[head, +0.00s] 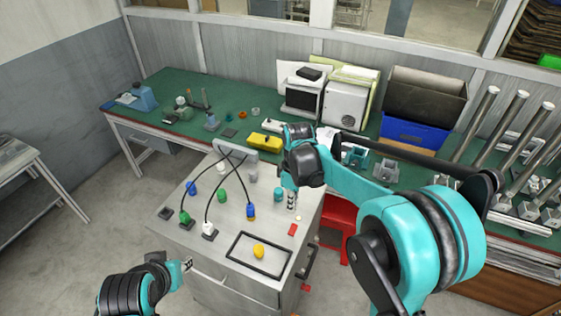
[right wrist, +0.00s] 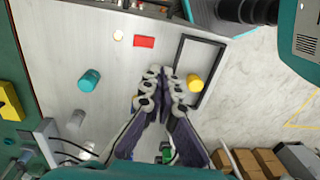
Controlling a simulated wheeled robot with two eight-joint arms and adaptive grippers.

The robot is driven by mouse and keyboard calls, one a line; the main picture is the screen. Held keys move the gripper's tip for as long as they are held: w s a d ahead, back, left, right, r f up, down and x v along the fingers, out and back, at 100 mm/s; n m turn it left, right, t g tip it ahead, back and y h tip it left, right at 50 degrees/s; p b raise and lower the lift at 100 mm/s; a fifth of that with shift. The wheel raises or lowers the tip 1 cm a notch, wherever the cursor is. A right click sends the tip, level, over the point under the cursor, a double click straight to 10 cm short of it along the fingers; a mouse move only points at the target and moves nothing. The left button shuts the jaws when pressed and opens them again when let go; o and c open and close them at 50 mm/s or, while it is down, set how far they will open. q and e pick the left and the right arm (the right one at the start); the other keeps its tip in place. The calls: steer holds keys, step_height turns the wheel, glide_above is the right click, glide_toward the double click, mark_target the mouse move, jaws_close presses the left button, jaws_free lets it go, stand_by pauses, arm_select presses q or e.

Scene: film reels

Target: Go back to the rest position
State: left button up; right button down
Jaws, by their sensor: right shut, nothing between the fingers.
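My right gripper (head: 291,203) hangs over the right side of a grey cabinet top (head: 222,248). In the right wrist view its fingers (right wrist: 164,74) are closed together with nothing between them. A yellow piece (head: 259,251) stands inside a black rectangular frame (head: 234,253) on the cabinet; in the right wrist view the yellow piece (right wrist: 194,84) shows just right of the fingertips, apart from them in the picture. My left gripper (head: 187,265) is low at the cabinet's front left; it is too small to tell whether it is open.
A teal piece (right wrist: 89,80) and a red block (head: 293,229) are near my right gripper. Blue (head: 192,188) and green (head: 223,196) pieces and thin black cables stand farther left. A green workbench (head: 170,110) with boxes lies behind; a red stool (head: 340,222) stands right.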

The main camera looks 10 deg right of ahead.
steer(key=s+d+f+m+t+b, duration=0.2)
steer(key=s+m+t+b, duration=0.2)
steer(key=s, duration=0.4)
steer(key=s+d+f+m+t+b, duration=0.2)
steer(key=s+f+m+t+b, duration=0.1)
steer(key=s+m+b, duration=0.4)
steer(key=shift+s+d+f+t+h, duration=0.3)
steer(key=shift+s+f+t, duration=0.1)
steer(key=shift+s, duration=0.4)
